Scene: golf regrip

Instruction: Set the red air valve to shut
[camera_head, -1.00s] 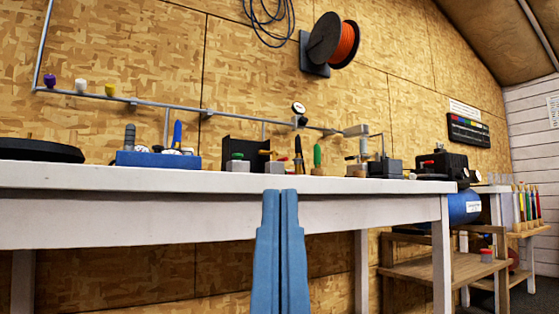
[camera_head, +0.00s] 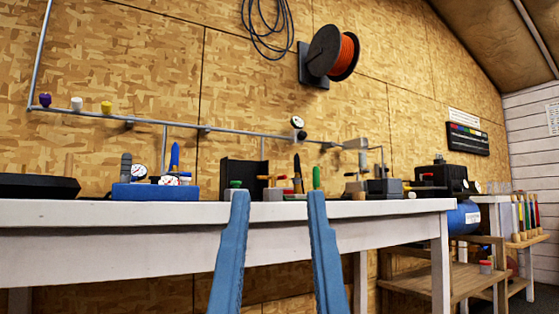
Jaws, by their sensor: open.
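Several small red parts show, and I cannot tell for sure which is the red air valve. One red lever (camera_head: 265,177) sticks out beside the black box on the bench. Another red part (camera_head: 427,175) is on the black unit at the bench's right end. Purple (camera_head: 45,100), white (camera_head: 76,104) and yellow (camera_head: 107,107) knobs sit on the wall air pipe (camera_head: 230,133); no red knob shows beside them. My gripper (camera_head: 276,195) is open and empty, its blue fingers pointing up in front of the bench edge, apart from these parts.
The white bench (camera_head: 120,215) crosses the view, with a blue gauge block (camera_head: 155,192) and a black box (camera_head: 238,178) on it. A blue tank (camera_head: 464,216) and a wooden shelf (camera_head: 420,285) stand at right. An orange hose reel (camera_head: 345,55) hangs above.

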